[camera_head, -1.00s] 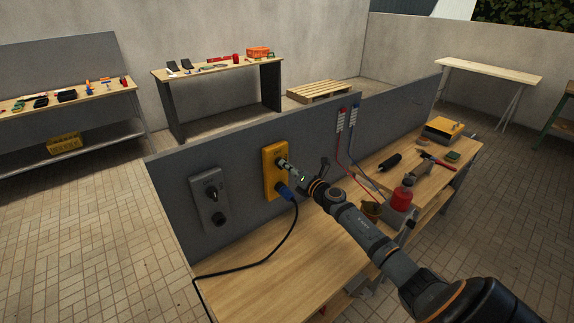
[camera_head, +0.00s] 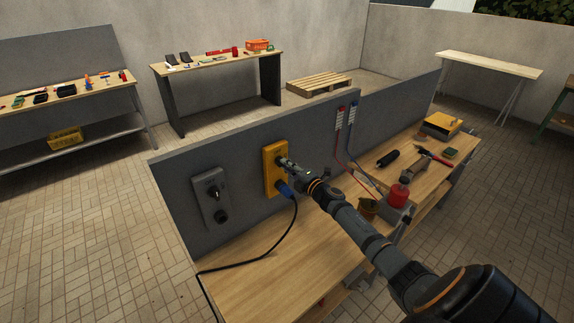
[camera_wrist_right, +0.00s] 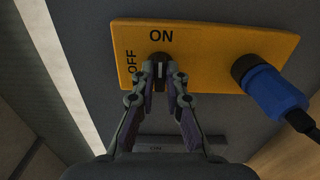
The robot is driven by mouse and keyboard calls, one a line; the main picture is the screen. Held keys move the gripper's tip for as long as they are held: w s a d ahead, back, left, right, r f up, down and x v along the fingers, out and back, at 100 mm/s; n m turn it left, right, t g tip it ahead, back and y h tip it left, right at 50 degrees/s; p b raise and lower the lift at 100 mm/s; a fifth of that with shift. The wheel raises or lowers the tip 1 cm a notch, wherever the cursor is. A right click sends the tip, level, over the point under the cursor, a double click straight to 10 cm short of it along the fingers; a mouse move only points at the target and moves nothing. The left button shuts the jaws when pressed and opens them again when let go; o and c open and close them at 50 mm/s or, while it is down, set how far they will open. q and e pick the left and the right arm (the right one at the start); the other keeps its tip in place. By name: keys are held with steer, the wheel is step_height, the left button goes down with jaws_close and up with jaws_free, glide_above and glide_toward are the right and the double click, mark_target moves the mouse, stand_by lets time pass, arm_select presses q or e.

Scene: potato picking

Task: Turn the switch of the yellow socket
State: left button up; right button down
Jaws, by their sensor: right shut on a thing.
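The yellow socket (camera_head: 269,177) is mounted upright on the grey panel above the workbench. In the right wrist view its yellow plate (camera_wrist_right: 215,42) shows the words OFF and ON around a dark switch (camera_wrist_right: 159,58). My right gripper (camera_head: 284,162) reaches the upper part of the socket. In the wrist view the right gripper (camera_wrist_right: 160,75) has its fingertips closed on the switch, at the plate. A blue plug (camera_head: 284,190) sits in the lower part of the socket, with a black cable. The fingertips partly hide the switch. My left gripper is not in view.
A grey socket (camera_head: 209,200) is on the same panel to the left. The wooden workbench (camera_head: 255,265) below is mostly bare at left. Red and blue wires hang nearby.

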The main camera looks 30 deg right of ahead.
steer(key=shift+f+m, duration=0.15)
steer(key=shift+m, duration=0.15)
steer(key=c, duration=1.4)
jaws_free()
steer(key=shift+s+d, duration=0.15)
steer(key=shift+s, duration=1.85)
steer(key=shift+s+d, duration=0.2)
steer(key=shift+s, duration=1.85)
steer(key=shift+s+d, duration=0.15)
steer(key=shift+s, duration=1.85)
